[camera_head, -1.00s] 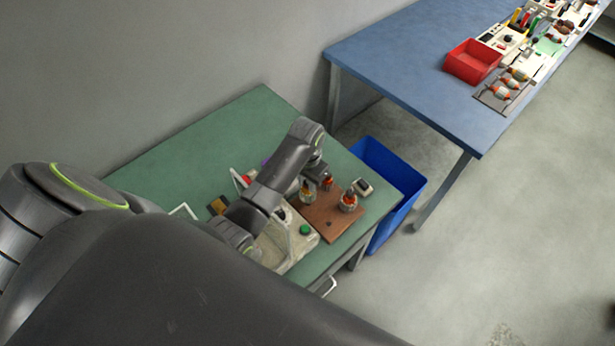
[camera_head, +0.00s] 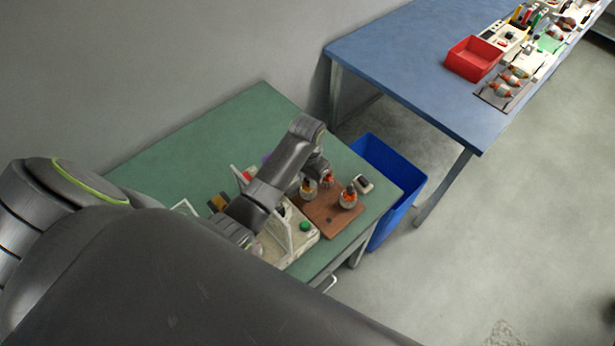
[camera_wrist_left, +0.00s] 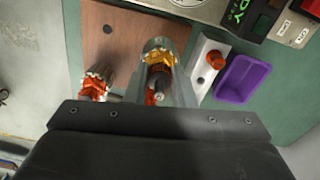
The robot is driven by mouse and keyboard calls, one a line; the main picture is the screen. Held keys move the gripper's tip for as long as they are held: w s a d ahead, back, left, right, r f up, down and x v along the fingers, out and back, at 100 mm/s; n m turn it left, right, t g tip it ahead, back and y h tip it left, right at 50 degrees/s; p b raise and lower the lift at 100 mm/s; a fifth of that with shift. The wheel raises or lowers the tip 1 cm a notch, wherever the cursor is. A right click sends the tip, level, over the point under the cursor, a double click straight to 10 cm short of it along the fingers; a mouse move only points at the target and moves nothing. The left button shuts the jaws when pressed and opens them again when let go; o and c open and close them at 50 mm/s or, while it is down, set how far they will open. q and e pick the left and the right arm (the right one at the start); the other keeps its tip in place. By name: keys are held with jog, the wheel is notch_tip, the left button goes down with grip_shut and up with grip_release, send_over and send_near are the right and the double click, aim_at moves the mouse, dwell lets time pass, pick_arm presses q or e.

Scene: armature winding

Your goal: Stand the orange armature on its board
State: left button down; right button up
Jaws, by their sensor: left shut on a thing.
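My left gripper (camera_wrist_left: 161,80) is shut on an armature with orange-yellow windings (camera_wrist_left: 159,58) in the left wrist view. Its shaft points up toward the wrist camera, so it looks about upright. It is over the edge of the brown board (camera_wrist_left: 118,45); I cannot tell whether its foot touches the board. A red-orange armature (camera_wrist_left: 95,84) stands on the board beside it. In the head view the board (camera_head: 333,220) lies at the green table's right end, with an armature (camera_head: 348,198) standing on it and others close under my left wrist. My right gripper is not in view.
A purple tray (camera_wrist_left: 243,78) and a grey block with a red part (camera_wrist_left: 203,70) are close beside the gripper. A cream machine (camera_head: 303,243) sits next to the board. A blue bin (camera_head: 405,180) stands beyond the table edge. The table's far left is clear.

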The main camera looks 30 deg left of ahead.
pick_arm(q)
jog(key=shift+f+b, duration=0.4)
jog(key=shift+f, duration=0.3)
dwell(0.3)
jog(key=shift+f+b, duration=0.3)
jog(key=shift+f, duration=0.4)
jog(key=c, duration=1.1)
grip_release()
jog(key=shift+c, duration=0.2)
jog(key=shift+r+p, duration=0.75)
jog(key=shift+r, duration=1.5)
